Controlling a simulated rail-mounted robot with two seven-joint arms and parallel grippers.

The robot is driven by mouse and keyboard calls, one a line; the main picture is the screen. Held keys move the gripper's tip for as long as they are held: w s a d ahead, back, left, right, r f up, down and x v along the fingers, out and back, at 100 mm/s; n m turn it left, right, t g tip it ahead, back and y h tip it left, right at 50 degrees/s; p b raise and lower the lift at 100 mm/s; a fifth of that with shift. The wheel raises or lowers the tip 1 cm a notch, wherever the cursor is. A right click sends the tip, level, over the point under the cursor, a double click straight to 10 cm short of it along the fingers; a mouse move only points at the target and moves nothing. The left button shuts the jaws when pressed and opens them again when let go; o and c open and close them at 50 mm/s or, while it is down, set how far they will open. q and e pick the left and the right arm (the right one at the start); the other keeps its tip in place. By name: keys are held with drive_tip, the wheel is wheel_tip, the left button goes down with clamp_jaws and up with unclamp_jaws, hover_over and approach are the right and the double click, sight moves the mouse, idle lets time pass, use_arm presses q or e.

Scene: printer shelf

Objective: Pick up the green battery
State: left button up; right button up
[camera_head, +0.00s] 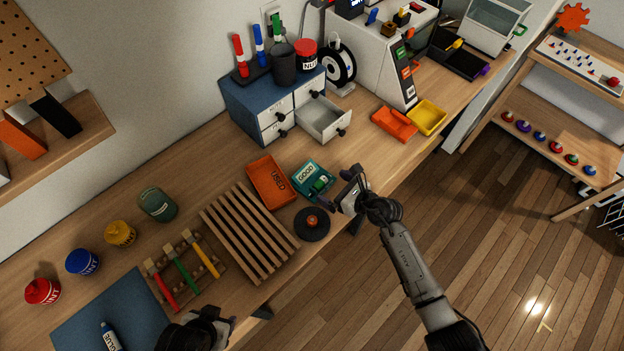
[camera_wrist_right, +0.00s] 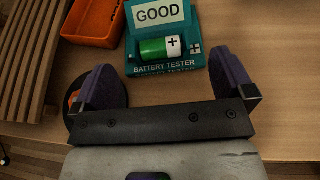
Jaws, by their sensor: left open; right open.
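The green battery (camera_wrist_right: 160,49) has a white end marked with a plus. It lies on its side in the teal battery tester (camera_wrist_right: 165,68), whose display reads GOOD. In the head view the green battery (camera_head: 320,184) sits in the tester (camera_head: 306,172) on the workbench. My right gripper (camera_head: 338,198) is open and empty, just in front of the tester. In the right wrist view its two purple fingers (camera_wrist_right: 168,85) are spread apart, with the battery beyond them. My left gripper (camera_head: 205,322) is at the bottom edge of the head view, partly cut off, with nothing visible in it.
An orange USED tray (camera_head: 270,183) stands left of the tester. A dark round disc with an orange knob (camera_head: 312,224) lies close to my right gripper. A slatted wooden rack (camera_head: 248,232) is further left. An open drawer (camera_head: 324,121) juts out behind the tester.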

sight(321, 183)
drive_tip(key=shift+b+x, duration=0.4)
drive_tip(key=shift+x, duration=1.85)
drive_tip(key=shift+s, duration=0.1)
drive_tip(key=c, duration=1.1)
